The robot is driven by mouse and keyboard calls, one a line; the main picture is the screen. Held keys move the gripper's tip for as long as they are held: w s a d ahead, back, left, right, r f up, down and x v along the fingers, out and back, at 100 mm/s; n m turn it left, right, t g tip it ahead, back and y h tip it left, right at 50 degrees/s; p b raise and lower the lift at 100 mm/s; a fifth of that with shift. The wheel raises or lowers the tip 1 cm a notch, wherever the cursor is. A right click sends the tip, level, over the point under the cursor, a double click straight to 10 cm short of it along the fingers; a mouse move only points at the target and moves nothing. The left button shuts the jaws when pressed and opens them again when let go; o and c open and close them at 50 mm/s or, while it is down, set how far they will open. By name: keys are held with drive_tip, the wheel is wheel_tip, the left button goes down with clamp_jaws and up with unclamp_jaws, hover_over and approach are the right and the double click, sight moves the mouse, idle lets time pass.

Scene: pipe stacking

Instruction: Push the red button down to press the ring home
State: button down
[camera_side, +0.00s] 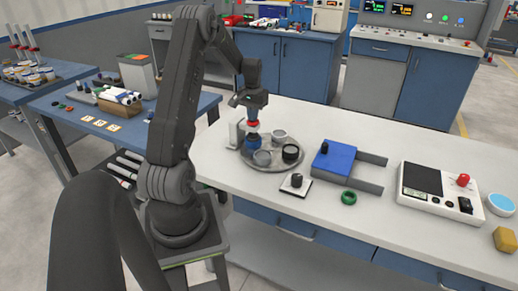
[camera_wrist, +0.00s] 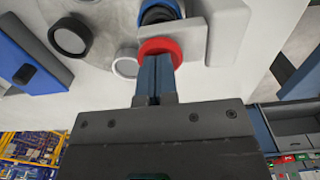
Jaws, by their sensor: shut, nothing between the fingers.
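A red ring (camera_side: 252,126) sits at the top of a dark blue pipe piece (camera_side: 253,141) on the round grey tray (camera_side: 283,163). My gripper (camera_side: 252,118) is shut and points straight down just over the red ring. In the wrist view, the shut fingertips (camera_wrist: 155,60) overlap the near edge of the red ring (camera_wrist: 162,46), with the blue piece (camera_wrist: 160,12) beyond it. I cannot tell whether they touch it. A red button (camera_side: 463,180) stands raised on the white control box (camera_side: 436,194) at the right, well away from my gripper.
A light grey block (camera_side: 235,133) stands beside the blue piece. Grey and black cups (camera_side: 291,153) share the tray.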

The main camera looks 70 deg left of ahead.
drive_tip(key=shift+f, duration=0.55)
idle(0.4)
drive_tip(key=shift+r, duration=3.55)
drive_tip(key=w+d+r+m+t, duration=0.1)
drive_tip(key=d+r, duration=0.3)
drive_tip(key=d, duration=0.3)
drive_tip(key=w+d+r+m+y, duration=0.1)
drive_tip(key=d+r+m, duration=0.15)
drive_tip(key=d, duration=0.55)
drive_tip(key=w+d+r+m+t, duration=0.1)
drive_tip(key=w+d+r, duration=0.1)
drive_tip(key=d+r, duration=0.35)
drive_tip(key=s+d+m+t, duration=0.1)
drive_tip(key=s+d+m, duration=0.1)
drive_tip(key=s+d, duration=0.4)
drive_tip(key=s+d+m+t+h, duration=0.1)
drive_tip(key=s+d, duration=0.6)
drive_tip(key=d, duration=0.8)
drive_tip(key=shift+d+f+m+t, duration=0.25)
drive_tip(key=shift+m+t, duration=0.5)
drive_tip(key=shift+t, duration=0.05)
